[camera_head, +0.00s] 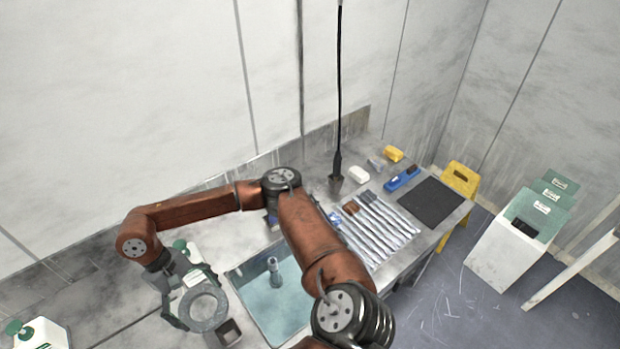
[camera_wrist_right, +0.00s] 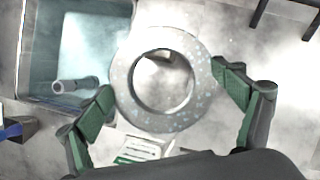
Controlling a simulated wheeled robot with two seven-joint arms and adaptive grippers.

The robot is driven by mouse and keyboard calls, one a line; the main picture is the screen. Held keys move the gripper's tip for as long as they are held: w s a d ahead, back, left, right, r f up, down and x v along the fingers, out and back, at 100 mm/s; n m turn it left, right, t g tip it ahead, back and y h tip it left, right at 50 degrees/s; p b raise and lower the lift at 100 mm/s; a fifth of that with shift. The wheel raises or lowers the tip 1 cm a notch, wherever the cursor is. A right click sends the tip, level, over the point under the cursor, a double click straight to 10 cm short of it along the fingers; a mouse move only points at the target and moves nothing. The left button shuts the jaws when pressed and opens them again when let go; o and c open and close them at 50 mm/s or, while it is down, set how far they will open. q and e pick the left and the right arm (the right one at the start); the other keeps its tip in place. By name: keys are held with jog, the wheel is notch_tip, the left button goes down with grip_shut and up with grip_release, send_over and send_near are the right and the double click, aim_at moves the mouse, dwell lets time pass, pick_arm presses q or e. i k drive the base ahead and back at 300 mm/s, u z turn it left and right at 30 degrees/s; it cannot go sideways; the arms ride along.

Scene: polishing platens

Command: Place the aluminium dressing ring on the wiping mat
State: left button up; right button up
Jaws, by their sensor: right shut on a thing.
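The aluminium dressing ring (camera_head: 204,325) is a speckled grey ring at the lower left of the head view. My right gripper (camera_head: 200,306) is shut on it, with green-padded fingers on opposite sides of its outer rim. In the right wrist view the ring (camera_wrist_right: 124,88) lies between the fingertips (camera_wrist_right: 163,85), beside the sink. I cannot tell whether it is clear of the bench. The wiping mat (camera_head: 432,203), a dark rectangle, lies bare at the right end of the bench. My left gripper is out of view.
A water-filled sink (camera_head: 290,310) with an upright cylinder lies between ring and mat. Several wrapped strips (camera_head: 375,232) lie left of the mat. A blue brush (camera_head: 402,179), a white block (camera_head: 358,174) and a yellow block (camera_head: 393,154) sit behind.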

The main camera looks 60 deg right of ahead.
aim_at(432, 200)
jog(key=u, duration=1.7)
jog(key=k, duration=1.95)
jog(key=z, duration=2.7)
jog(key=i, duration=0.5)
